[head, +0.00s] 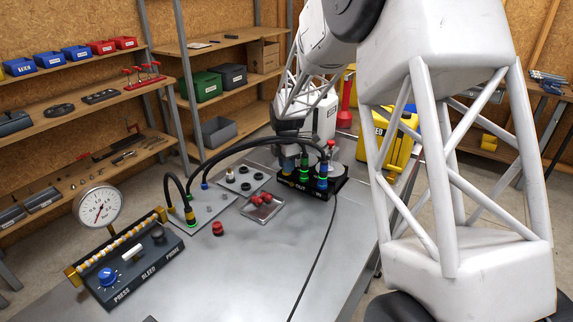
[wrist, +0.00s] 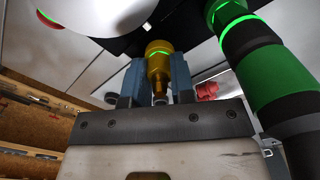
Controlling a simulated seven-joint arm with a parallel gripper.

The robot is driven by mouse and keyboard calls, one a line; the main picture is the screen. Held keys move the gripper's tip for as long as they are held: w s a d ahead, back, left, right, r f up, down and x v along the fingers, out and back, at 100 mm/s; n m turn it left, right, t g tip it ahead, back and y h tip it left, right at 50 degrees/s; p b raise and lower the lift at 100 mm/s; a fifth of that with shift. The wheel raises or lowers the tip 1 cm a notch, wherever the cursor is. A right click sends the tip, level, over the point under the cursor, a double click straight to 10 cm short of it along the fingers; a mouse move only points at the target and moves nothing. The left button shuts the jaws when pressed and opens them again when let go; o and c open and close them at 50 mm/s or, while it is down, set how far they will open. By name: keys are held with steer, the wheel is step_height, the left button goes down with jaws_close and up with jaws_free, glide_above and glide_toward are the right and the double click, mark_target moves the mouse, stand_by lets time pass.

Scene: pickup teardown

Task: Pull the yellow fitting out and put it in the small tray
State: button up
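The yellow fitting (wrist: 158,62) is a brass-coloured cylinder with a thin green ring. In the wrist view it sits between the two blue-grey fingers of my gripper (wrist: 159,82), which press against both its sides. In the head view my gripper (head: 295,164) is low at the left part of the black port block (head: 312,187) marked OUT, and mostly hides the fitting. Whether the fitting is seated in the block or clear of it I cannot tell. The small metal tray (head: 249,211) lies just left of the block, with red caps in it.
A black hose with a green connector (wrist: 252,68) stands close to my gripper. Black hoses arch from the block to a left panel (head: 204,211). A lone red cap (head: 218,228), a gauge (head: 99,207) and a control box (head: 128,262) stand left. The front bench is clear except a thin cable.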

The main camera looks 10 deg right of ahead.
jaws_close()
steer(key=shift+r, duration=1.05)
stand_by(0.5)
steer(key=shift+r, duration=1.95)
steer(key=s+a+f, duration=0.1)
steer(key=s+a, duration=0.1)
steer(key=s, duration=0.8)
steer(key=s+a+f, duration=0.1)
steer(key=s+a, duration=0.1)
steer(key=s, duration=0.8)
steer(key=s+a+f, duration=0.2)
steer(key=s, duration=0.8)
steer(key=shift+f, duration=0.1)
